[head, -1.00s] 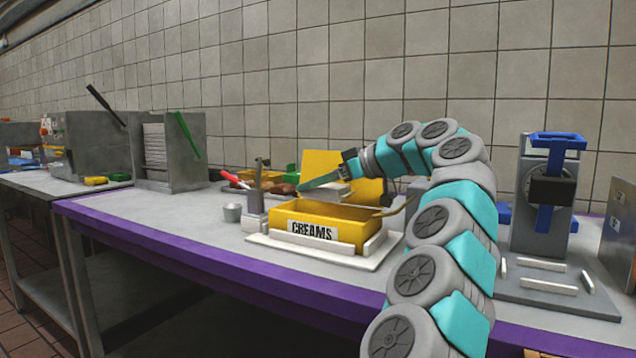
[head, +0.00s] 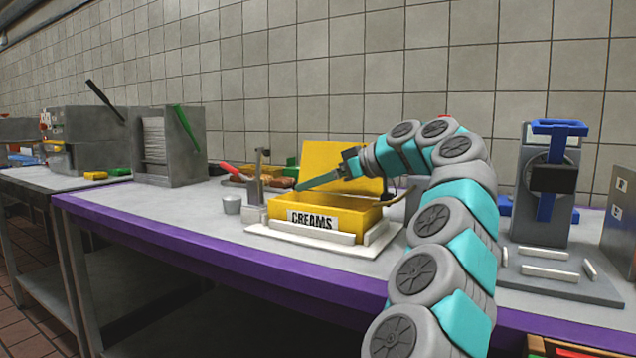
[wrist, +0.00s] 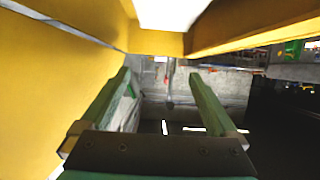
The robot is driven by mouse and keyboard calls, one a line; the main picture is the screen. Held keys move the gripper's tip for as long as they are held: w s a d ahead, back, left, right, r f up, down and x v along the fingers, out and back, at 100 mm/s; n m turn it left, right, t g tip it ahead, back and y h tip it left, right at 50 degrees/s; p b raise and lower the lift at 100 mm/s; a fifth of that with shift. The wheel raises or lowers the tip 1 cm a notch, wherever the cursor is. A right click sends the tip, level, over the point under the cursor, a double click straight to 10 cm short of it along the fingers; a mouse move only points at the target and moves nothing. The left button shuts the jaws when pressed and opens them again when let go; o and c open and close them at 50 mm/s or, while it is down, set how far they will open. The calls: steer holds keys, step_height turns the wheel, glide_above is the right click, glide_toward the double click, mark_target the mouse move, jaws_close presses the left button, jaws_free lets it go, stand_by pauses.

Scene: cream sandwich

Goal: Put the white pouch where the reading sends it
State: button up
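I cannot make out the white pouch for certain. A white patch (wrist: 170,12) shows beyond a yellow edge at the top of the wrist view, and I cannot tell what it is. The yellow box marked CREAMS (head: 345,212) stands on a white base (head: 262,231), its yellow lid (head: 325,156) raised behind. My gripper (head: 303,186) reaches left above the box. In the wrist view my gripper (wrist: 160,75) has its green fingers apart with nothing between them, beside large yellow surfaces. A grey upright device (head: 528,215) with a blue frame and partly hidden dial stands at right.
A small metal cup (head: 232,205) and a grey stand (head: 253,195) are left of the box. Brown items on a tray (head: 272,183) lie behind. A grey rack (head: 180,165) stands farther left. The purple-edged table (head: 170,213) is clear at front left.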

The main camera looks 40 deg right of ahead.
steer(key=shift+o, duration=0.2)
steer(key=p+v, duration=0.1)
steer(key=v, duration=0.6)
steer(key=shift+s+r, duration=0.15)
steer(key=shift+s, duration=0.2)
steer(key=shift+w, duration=0.1)
